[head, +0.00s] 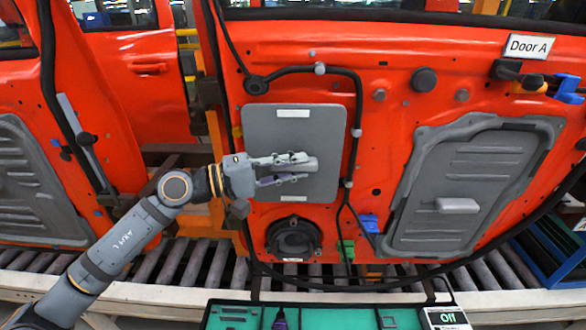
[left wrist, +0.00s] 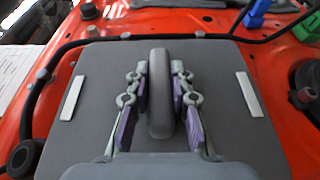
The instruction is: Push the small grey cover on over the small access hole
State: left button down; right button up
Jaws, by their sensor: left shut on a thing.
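The small grey cover (head: 262,128) is a flat rounded plate with a bar handle (left wrist: 160,95) in its middle and two pale strips. It lies in front of the left part of the red door, roughly parallel to it. My left gripper (head: 306,167) is shut on the handle, with one finger on each side of it, as the left wrist view (left wrist: 159,72) shows. The access hole is hidden, presumably behind the cover. I cannot tell whether the cover touches the door all round. My right gripper is not in view.
A black cable (head: 359,100) runs close past the cover's top and right edges. A round black speaker (head: 293,238) sits below it. A larger grey panel (head: 470,175) is on the door's right. A green-lined tray (head: 340,318) lies at the front edge, beside an "Off" sign (head: 447,319).

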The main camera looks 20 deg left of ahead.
pick_arm(q)
jog(key=shift+w+a+b, duration=0.15)
jog(key=shift+w+b, duration=0.2)
jog(key=shift+w, duration=0.25)
dwell(0.3)
jog(key=c, duration=1.1)
grip_release()
jog(key=shift+s, duration=0.1)
